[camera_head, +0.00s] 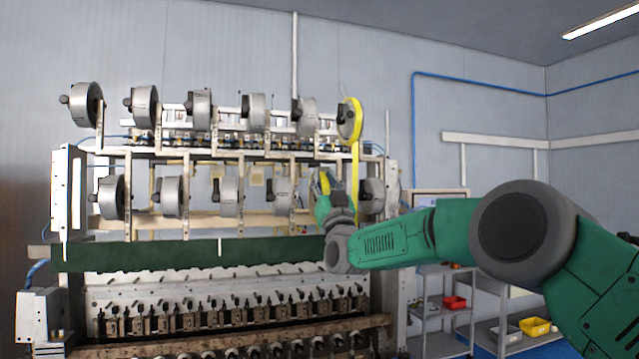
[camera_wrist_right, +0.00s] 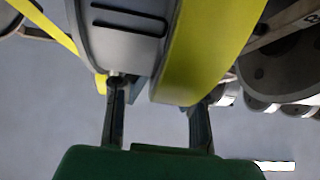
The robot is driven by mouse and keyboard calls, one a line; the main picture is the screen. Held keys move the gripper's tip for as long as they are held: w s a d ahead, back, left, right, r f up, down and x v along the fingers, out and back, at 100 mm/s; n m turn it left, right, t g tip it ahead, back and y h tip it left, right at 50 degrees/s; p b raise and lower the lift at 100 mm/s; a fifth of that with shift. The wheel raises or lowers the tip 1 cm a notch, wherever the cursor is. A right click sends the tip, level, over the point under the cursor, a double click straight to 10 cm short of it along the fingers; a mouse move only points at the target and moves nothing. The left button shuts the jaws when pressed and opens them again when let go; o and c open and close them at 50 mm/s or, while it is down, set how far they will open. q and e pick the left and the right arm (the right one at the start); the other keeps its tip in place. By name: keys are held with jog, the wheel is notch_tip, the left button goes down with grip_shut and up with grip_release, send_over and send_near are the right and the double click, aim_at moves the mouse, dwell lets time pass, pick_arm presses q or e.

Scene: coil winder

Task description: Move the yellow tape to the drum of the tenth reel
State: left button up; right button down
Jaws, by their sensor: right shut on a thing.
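My right gripper (camera_head: 325,190) is shut on the yellow tape (camera_head: 324,183), held in front of the lower row of reels near its right end. In the right wrist view the fingers (camera_wrist_right: 157,98) stand apart on either side of a grey round body with a wide yellow band (camera_wrist_right: 212,45). More yellow tape is around the upper right reel (camera_head: 350,118), and a strip (camera_head: 355,170) hangs from it. The lower right reel (camera_head: 372,196) with its grey drum is just right of my gripper, partly behind the strip. My left gripper is not in view.
The winder frame carries two rows of grey reels (camera_head: 198,108). A green beam (camera_head: 180,254) and a bank of spindles (camera_head: 230,318) lie below. Metal shelves (camera_head: 433,315) with red and yellow bins (camera_head: 534,327) stand at right. Other grey reels (camera_wrist_right: 280,60) are close at right in the wrist view.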

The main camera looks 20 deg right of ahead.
jog(key=shift+d, duration=0.65)
jog(key=shift+d, duration=0.1)
jog(key=c, duration=1.7)
grip_release()
jog(key=shift+b, duration=0.3)
jog(key=shift+b+v, duration=2.8)
jog(key=shift+b, duration=1)
jog(key=shift+s+r, duration=0.15)
